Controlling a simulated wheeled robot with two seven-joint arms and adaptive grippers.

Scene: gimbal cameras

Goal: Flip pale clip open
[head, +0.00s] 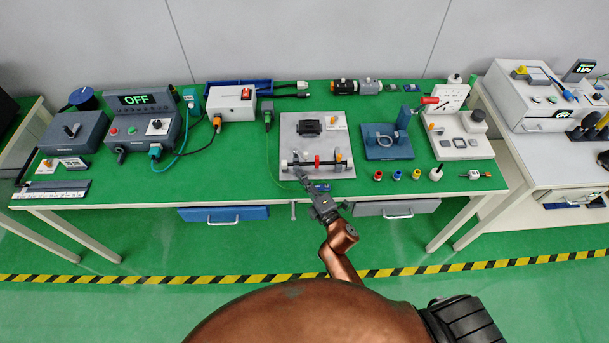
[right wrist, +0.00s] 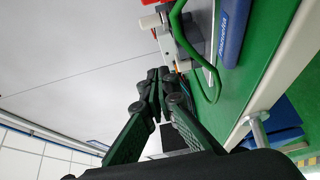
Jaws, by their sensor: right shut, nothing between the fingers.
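A pale grey board (head: 291,133) lies near the front middle of the green table in the head view. A bar runs along its front part, with a small pale clip (head: 284,163) at the left, a red clip (head: 317,160) in the middle and a dark one at the right. My right gripper (head: 300,174) reaches in from the front, its tips over the board's front edge close to the bar. In the right wrist view its fingers (right wrist: 163,85) are together and empty, with a pale part (right wrist: 152,22) beyond them. Whether the pale clip is open is too small to tell. My left gripper is not in view.
A blue fixture (head: 385,147) with a ring stands right of the board. A green cable (head: 269,155) runs down on its left. A control box showing OFF (head: 139,99) is far left. Several coloured small parts lie at the front right. Drawers (head: 224,214) hang below the front edge.

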